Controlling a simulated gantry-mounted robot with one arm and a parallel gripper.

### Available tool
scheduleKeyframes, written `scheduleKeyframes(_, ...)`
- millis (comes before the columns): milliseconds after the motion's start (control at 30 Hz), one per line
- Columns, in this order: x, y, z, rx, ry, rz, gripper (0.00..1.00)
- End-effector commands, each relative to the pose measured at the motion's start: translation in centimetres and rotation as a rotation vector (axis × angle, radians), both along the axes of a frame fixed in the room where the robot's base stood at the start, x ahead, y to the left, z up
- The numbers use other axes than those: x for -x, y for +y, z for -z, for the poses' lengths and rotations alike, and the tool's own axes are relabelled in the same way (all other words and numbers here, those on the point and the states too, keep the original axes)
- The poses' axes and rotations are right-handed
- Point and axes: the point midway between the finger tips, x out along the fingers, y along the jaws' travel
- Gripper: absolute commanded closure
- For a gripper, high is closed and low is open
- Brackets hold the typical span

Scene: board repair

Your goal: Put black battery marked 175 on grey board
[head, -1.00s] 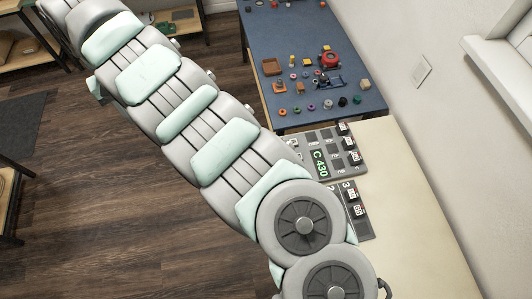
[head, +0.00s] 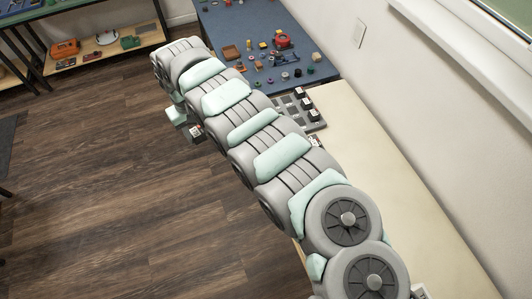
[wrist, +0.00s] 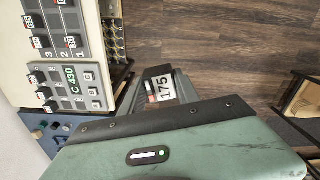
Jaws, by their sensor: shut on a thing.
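My gripper (wrist: 158,78) is shut on the battery marked 175 (wrist: 165,88), whose white label faces the wrist camera. In the head view the battery (head: 197,132) is a small dark block with a white label below my gripper (head: 184,119), out over the floor left of the tables. In the wrist view a grey board (wrist: 84,102) with a green "C 430" display and a darker grey board (wrist: 54,47) with numbered rows lie on the pale table. Both carry black batteries with labels. In the head view my arm hides most of the boards; part of one (head: 314,126) shows.
The pale table (head: 400,170) has much free surface beside the wall. A blue table (head: 225,20) with several small parts stands beyond it. A wooden shelf (head: 110,45) with tools stands at the back left. Open wooden floor (head: 130,200) lies left of the arm.

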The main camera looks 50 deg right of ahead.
Motion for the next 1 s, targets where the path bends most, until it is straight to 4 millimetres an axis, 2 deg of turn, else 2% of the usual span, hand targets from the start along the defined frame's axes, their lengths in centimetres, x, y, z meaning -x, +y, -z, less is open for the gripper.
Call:
scheduleKeyframes(33, 1.8, -2.4, 2.0, -0.005, 0.007, 0.031, 1.00)
scheduleKeyframes(200, 7.2, -9.5, 6.8, -0.001, 0.006, 0.106, 1.00)
scheduleKeyframes(333, 12.1, -14.1, 10.6, -0.001, 0.007, 0.162, 1.00)
scheduleKeyframes(500, 18.3, -18.5, 14.8, -0.001, 0.009, 0.219, 1.00)
scheduleKeyframes(600, 21.0, -20.1, 16.5, 0.000, 0.007, 0.242, 1.00)
scheduleKeyframes(700, 22.7, -21.0, 17.6, 0.000, 0.007, 0.256, 1.00)
scheduleKeyframes(800, 23.6, -21.4, 18.2, 0.001, 0.006, 0.262, 1.00)
scheduleKeyframes(1000, 23.8, -21.5, 19.1, 0.001, 0.005, 0.263, 1.00)
